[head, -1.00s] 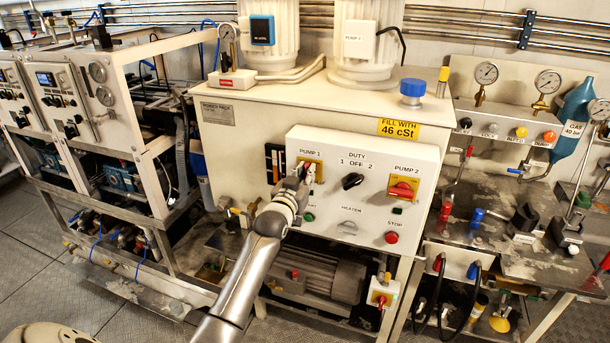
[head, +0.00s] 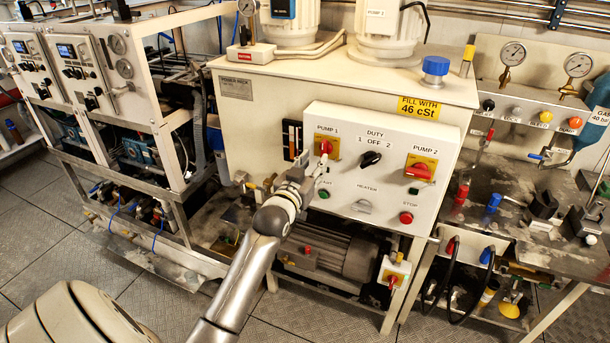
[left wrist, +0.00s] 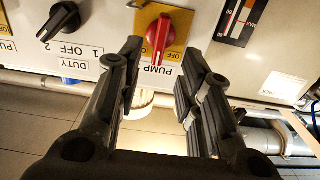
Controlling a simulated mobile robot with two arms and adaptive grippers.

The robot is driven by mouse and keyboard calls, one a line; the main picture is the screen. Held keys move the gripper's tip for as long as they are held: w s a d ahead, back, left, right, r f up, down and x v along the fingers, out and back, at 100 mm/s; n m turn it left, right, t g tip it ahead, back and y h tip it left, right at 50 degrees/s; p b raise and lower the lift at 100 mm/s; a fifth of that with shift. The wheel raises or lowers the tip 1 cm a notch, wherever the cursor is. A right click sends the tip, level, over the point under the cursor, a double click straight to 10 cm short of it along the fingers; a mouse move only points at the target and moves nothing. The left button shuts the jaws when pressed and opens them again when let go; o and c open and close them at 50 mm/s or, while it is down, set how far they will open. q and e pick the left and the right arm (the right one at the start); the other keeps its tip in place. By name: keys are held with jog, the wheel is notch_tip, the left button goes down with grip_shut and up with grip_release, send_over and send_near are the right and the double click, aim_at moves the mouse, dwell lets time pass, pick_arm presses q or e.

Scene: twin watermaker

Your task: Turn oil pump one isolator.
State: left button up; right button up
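The oil pump one isolator is a red rotary knob (head: 325,147) on a yellow plate marked PUMP 1, at the upper left of the white control panel (head: 340,120). Its grip stands roughly upright. In the left wrist view the knob (left wrist: 160,38) shows beyond and between my fingertips, with its grip pointing along the fingers. My left gripper (head: 308,174) is just below and left of the knob in the head view. In the left wrist view the gripper (left wrist: 162,60) is open and empty, its fingers apart and clear of the knob. My right gripper is not in view.
The panel also carries a black duty selector (head: 370,159), a red PUMP 2 knob (head: 419,170), a grey heater knob (head: 361,206) and a red stop button (head: 406,218). A motor (head: 345,257) sits underneath. Open floor (head: 175,310) lies in front.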

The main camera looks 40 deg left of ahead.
pick_arm(q)
jog(key=shift+v, duration=2.55)
jog(key=d+f+m+g+h+b, duration=0.1)
jog(key=d+f+g+h, duration=0.15)
jog(key=f, duration=1.75)
jog(key=s+d+f+g, duration=0.2)
jog(key=s+f, duration=0.2)
jog(key=f, duration=0.4)
jog(key=s+d+f+m+g+b, duration=0.1)
jog(key=s+d+f+g, duration=0.15)
jog(key=f, duration=0.45)
jog(key=s+d+f+g, duration=0.1)
jog(key=s+d+f, duration=0.1)
jog(key=s+f, duration=0.45)
jog(key=s+d+f+m+g+h+b, duration=0.1)
jog(key=s+d+f+g, duration=0.1)
jog(key=s+f, duration=0.65)
jog(key=s+d+f+m+g+h+b, duration=0.1)
jog(key=s+d+f+g, duration=0.15)
jog(key=s+f, duration=0.6)
jog(key=s+d+f+g, duration=0.1)
jog(key=s+f, duration=0.3)
jog(key=s, duration=0.6)
jog(key=s+d+f+m+g, duration=0.1)
jog(key=s+d+f+g, duration=0.1)
jog(key=s, duration=0.7)
notch_tip(320, 180, down, 2)
jog(key=shift+s+f+g, duration=0.15)
jog(key=shift+s+g, duration=0.25)
jog(key=shift+g, duration=0.05)
